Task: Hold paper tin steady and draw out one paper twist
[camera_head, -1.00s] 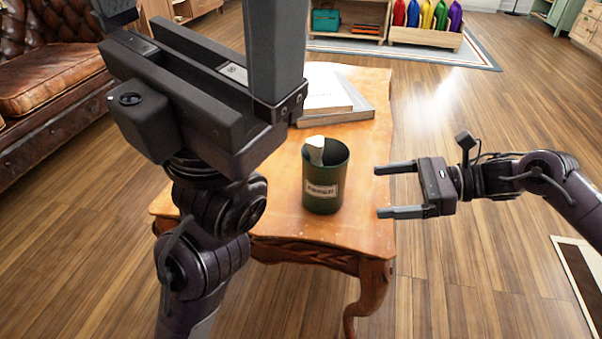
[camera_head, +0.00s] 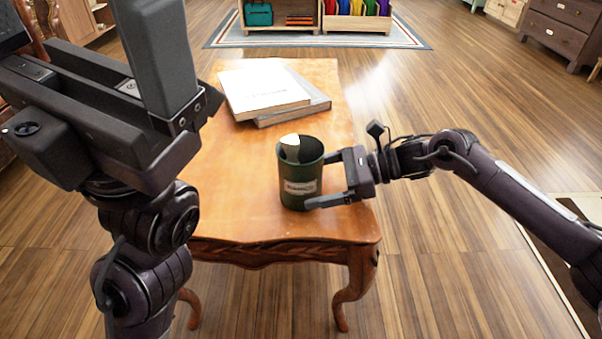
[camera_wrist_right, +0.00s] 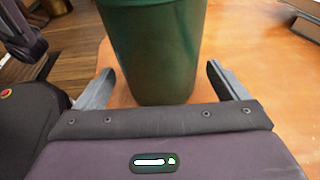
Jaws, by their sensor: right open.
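The paper tin (camera_head: 300,185) is a dark green open cylinder with a pale label, upright on the wooden table (camera_head: 235,205). A white paper twist (camera_head: 290,147) sticks up from its mouth. My right gripper (camera_head: 322,181) is open at the tin's right side. One finger lies in front of the tin's lower part and the other goes behind it. In the right wrist view the tin (camera_wrist_right: 155,50) stands between the two spread fingers (camera_wrist_right: 160,85), with a gap visible on each side. My left gripper (camera_head: 85,30) is large at the left, its fingers apart and pointing up, away from the tin.
A white book (camera_head: 262,88) lies on a grey one (camera_head: 300,110) on the table behind the tin. The table's front edge is close to the tin. Low shelves with coloured items (camera_head: 355,15) stand far back.

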